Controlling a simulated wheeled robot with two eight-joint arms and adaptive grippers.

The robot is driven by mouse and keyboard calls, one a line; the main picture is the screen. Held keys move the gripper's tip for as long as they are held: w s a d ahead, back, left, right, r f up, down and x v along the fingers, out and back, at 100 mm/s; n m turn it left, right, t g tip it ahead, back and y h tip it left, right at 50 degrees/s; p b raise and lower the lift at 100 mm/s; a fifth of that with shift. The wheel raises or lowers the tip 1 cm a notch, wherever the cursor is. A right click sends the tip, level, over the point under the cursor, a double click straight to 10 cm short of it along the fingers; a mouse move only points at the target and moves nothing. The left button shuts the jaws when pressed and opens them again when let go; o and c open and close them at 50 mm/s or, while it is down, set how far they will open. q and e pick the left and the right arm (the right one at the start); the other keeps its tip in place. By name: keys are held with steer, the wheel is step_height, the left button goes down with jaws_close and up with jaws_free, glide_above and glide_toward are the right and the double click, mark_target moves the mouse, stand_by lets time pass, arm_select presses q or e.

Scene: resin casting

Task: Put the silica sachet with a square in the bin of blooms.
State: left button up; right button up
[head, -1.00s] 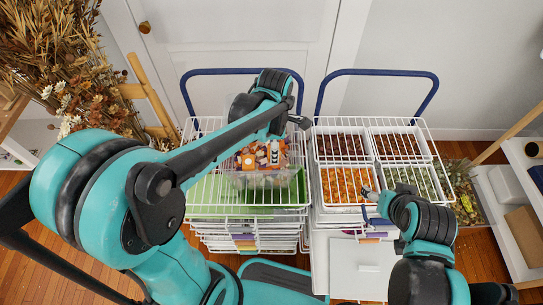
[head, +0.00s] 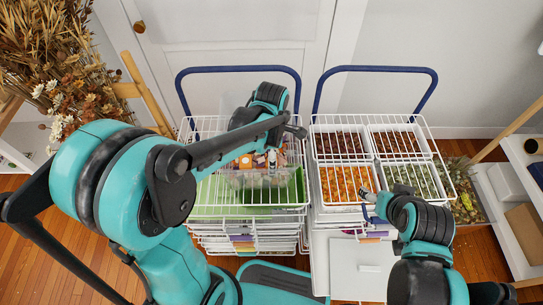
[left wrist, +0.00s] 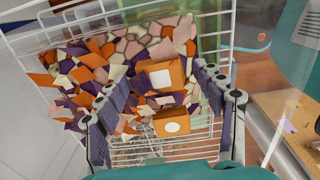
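Two orange sachets stand out in the left wrist view. One carries a pale, roughly square mark (left wrist: 161,77); a nearer one has a white round mark (left wrist: 172,126). They lie by a heap of orange, purple and cream pieces (left wrist: 92,68). My left gripper (left wrist: 160,85) is open, its fingers on either side of the square-marked sachet; contact cannot be told. Bins of orange (head: 344,184), dark brown and pale green contents stand right. My right gripper (head: 368,194) is near the orange one.
White wire racks surround the bins on two carts with blue handles (head: 378,70). A green surface (head: 215,195) lies under the clear bin. Dried flowers (head: 60,65) stand at the far left and a white shelf (head: 525,165) at the far right.

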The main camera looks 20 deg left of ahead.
arm_select(q)
steer(key=shift+r, duration=0.3)
step_height(320, 180, up, 11)
steer(key=p, duration=0.4)
steer(key=s+a+m+t, duration=0.1)
steer(key=s+m+t, duration=0.1)
steer(key=m, duration=0.5)
steer(key=s+a+r+m+t, duration=0.1)
steer(key=s+a+m+t, duration=0.1)
steer(key=s+m, duration=0.2)
steer(key=s+a+m+t, duration=0.2)
steer(key=s+m+t, duration=0.1)
steer(key=m, duration=0.7)
steer(key=shift+s+r+m, duration=0.3)
steer(key=shift+s+r, duration=0.05)
steer(key=shift+s, duration=0.1)
